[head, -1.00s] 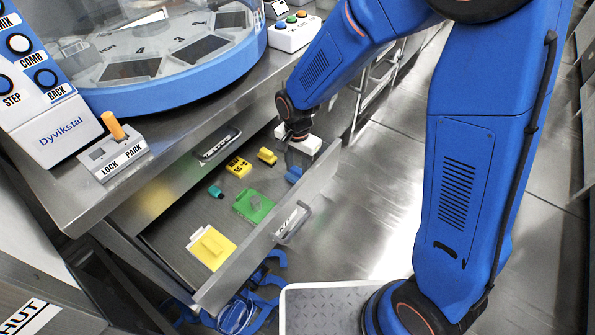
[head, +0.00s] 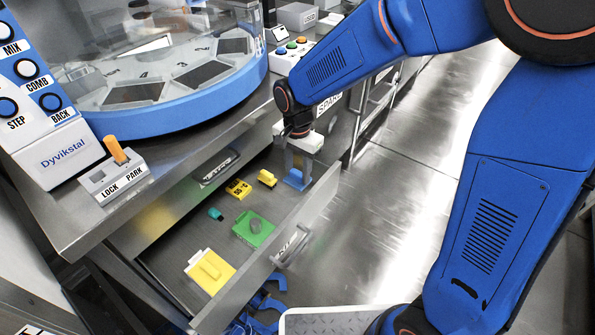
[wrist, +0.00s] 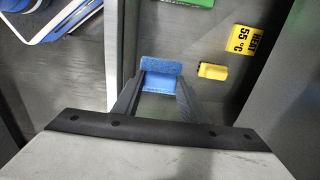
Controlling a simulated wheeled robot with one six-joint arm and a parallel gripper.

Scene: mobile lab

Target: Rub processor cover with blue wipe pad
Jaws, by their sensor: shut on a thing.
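The processor is a large round machine with a clear cover (head: 150,60) and a blue rim, on the steel bench at the upper left of the head view. My gripper (head: 298,163) is over the far right end of the open drawer. In the wrist view my gripper (wrist: 160,88) has its two dark fingers shut on the blue wipe pad (wrist: 161,67). The pad also shows below the gripper in the head view (head: 296,180). I cannot tell how far the pad is above the drawer floor.
A lock/park switch box (head: 115,175) and button box (head: 292,55) flank the processor.

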